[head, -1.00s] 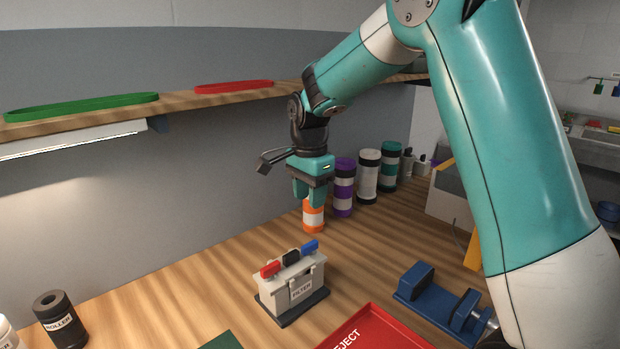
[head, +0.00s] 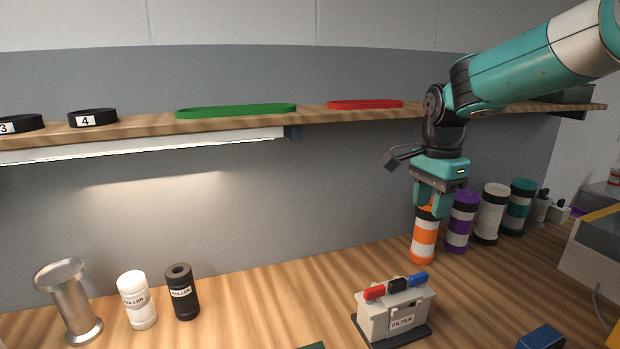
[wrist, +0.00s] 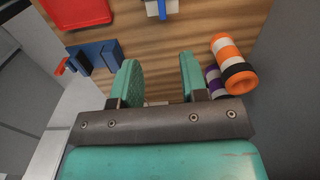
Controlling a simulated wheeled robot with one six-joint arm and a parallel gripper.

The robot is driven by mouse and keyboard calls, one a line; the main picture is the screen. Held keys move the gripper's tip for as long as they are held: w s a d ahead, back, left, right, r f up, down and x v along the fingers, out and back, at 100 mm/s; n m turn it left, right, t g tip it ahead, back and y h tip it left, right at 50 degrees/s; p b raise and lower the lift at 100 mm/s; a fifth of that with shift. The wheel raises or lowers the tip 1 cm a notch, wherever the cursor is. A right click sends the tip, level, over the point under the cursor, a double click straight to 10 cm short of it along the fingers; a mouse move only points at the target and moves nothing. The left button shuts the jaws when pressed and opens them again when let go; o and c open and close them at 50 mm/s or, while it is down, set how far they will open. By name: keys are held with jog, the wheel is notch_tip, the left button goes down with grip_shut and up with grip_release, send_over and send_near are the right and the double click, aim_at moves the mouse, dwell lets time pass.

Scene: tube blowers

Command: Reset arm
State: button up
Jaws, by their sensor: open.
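My gripper (head: 432,208) points down above the bench in the head view, with its teal fingers overlapping the top of an orange-and-white canister (head: 424,245). In the wrist view my gripper (wrist: 160,82) is open, its fingers parallel and apart, with only bare wood showing between them. The orange canister (wrist: 232,62) stands outside the right finger there, not between the fingers. Purple (head: 460,222), white (head: 491,214) and teal (head: 518,206) canisters stand in a row to its right.
A grey FILTER box (head: 402,322) with red, black and blue pieces stands in front. A wooden shelf (head: 320,117) runs along the wall, carrying green and red rings. Black (head: 182,295) and white (head: 137,303) rollers stand left. The wrist view shows a red tray (wrist: 78,12) and blue fixture (wrist: 95,57).

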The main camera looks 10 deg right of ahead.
jog(key=s+a+n+y, duration=0.1)
jog(key=s+a+n, duration=0.4)
jog(key=s+n, duration=0.2)
jog(key=s+a+n+y, duration=0.1)
jog(key=s+a+n, duration=0.4)
jog(key=s, duration=0.6)
jog(key=s+a+f+n+y, duration=0.1)
jog(key=s+a+n+y, duration=0.1)
jog(key=s+a+n, duration=0.4)
jog(key=s+n, duration=0.3)
jog(key=n, duration=0.1)
jog(key=shift+s, duration=0.4)
